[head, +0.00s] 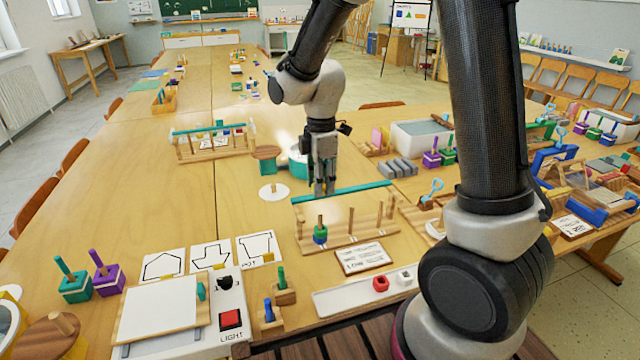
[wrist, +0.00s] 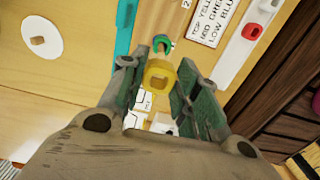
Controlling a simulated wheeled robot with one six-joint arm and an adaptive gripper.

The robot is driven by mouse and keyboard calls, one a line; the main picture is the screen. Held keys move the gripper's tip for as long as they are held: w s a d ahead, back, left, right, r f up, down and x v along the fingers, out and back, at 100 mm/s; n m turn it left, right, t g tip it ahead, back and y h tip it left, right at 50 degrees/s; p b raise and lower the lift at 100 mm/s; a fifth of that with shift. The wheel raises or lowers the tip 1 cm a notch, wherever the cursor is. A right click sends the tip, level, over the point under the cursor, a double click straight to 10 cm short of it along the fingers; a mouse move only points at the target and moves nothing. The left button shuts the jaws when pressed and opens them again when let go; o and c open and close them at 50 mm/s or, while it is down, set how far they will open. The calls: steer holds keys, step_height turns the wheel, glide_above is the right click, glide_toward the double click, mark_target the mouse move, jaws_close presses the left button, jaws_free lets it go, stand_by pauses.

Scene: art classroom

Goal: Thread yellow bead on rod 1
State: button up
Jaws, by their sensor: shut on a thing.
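The yellow bead (wrist: 158,74) is a ring with a squarish hole, between the fingertips of my gripper (wrist: 158,88) in the wrist view. My gripper (head: 325,188) is shut on it and points down by the teal bar (head: 340,193) of the wooden rod stand (head: 375,238). I cannot make out the yellow bead in the head view. The stand's left rod carries a green bead (head: 320,222) above a blue bead (head: 320,236). The green bead (wrist: 162,41) also shows just past the yellow bead in the wrist view. The yellow bead's height over the rod is unclear.
An order card (head: 365,258) lies in front of the stand. A white tray (head: 340,300) holds a red bead (head: 381,284). A white disc (head: 283,191) lies left of my gripper. Picture cards (head: 210,257) lie front left; bare table stretches behind them.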

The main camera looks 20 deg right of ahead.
steer(key=shift+s+d+f, duration=0.1)
steer(key=shift+s+f, duration=0.05)
steer(key=shift+s, duration=0.05)
steer(key=shift+f, duration=2.1)
steer(key=shift+f, duration=0.35)
steer(key=shift+f, duration=0.25)
steer(key=shift+f, duration=0.15)
steer(key=shift+f, duration=0.45)
steer(key=shift+f, duration=0.45)
stand_by(0.5)
steer(key=o, duration=0.8)
